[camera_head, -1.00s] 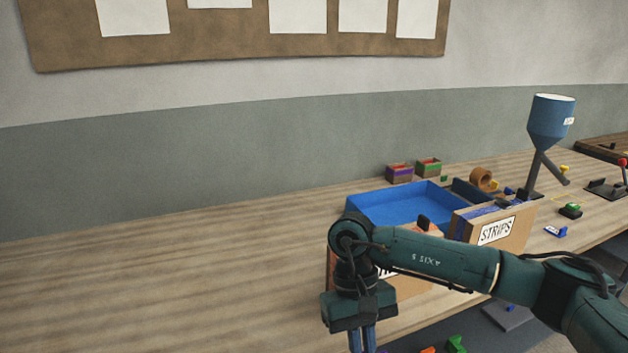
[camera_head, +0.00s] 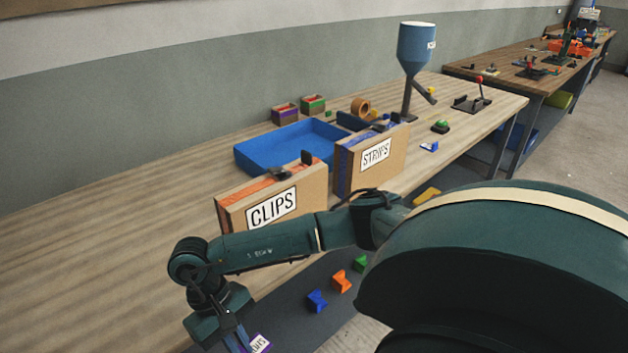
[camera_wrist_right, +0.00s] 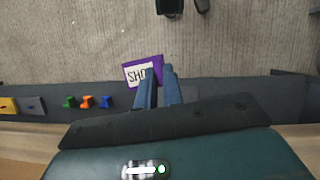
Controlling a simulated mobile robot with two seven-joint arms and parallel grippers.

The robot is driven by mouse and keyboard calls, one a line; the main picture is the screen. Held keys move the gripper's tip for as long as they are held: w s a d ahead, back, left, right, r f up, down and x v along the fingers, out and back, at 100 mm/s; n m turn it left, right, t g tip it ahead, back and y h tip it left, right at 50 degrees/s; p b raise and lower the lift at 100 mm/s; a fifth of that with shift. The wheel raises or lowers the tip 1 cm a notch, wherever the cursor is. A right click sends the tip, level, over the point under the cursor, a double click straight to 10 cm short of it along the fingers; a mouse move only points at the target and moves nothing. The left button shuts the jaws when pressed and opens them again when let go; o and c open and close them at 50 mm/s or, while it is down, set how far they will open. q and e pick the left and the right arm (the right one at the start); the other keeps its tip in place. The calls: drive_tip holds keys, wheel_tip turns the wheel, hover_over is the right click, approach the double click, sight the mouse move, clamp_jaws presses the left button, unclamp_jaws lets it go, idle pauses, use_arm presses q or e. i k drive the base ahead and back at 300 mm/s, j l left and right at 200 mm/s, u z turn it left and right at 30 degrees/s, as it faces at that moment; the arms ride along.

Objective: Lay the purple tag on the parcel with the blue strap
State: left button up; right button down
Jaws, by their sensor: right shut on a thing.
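My right gripper (camera_head: 240,342) is shut on the purple tag (camera_head: 262,343), at the bottom of the head view. In the right wrist view the tag (camera_wrist_right: 130,74) sticks out to the left of the right gripper's fingers (camera_wrist_right: 158,72); its white label starts "SHO" and a finger hides the rest. The tag is in front of the bench, over the floor side. A cardboard parcel labelled STRIPS (camera_head: 390,163) has a blue band on its top and left side. Another parcel labelled CLIPS (camera_head: 305,192) has an orange band and stands nearer. My left gripper is not in view.
A blue tray (camera_head: 300,145) lies behind the parcels. A blue hopper (camera_head: 416,45) stands beyond them on the bench (camera_head: 110,215). Small blue (camera_head: 317,300), orange (camera_head: 341,281) and green (camera_head: 360,263) pieces lie below the front edge. The bench's left part is clear.

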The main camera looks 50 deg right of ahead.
sight(352, 143)
drive_tip(key=k+l+u, duration=0.1)
drive_tip(key=l+u, duration=0.15)
drive_tip(key=l, duration=0.2)
drive_tip(key=k+l+u, duration=0.1)
drive_tip(key=l+u, duration=0.2)
drive_tip(key=k+l, duration=0.15)
drive_tip(key=l, duration=0.2)
drive_tip(key=k+l+u, duration=0.1)
drive_tip(key=l, duration=0.3)
drive_tip(key=k+l, duration=0.2)
drive_tip(key=l, duration=0.15)
drive_tip(key=k+l, duration=0.15)
drive_tip(key=l, duration=0.2)
drive_tip(key=k+l+u, duration=0.1)
drive_tip(key=l, duration=0.3)
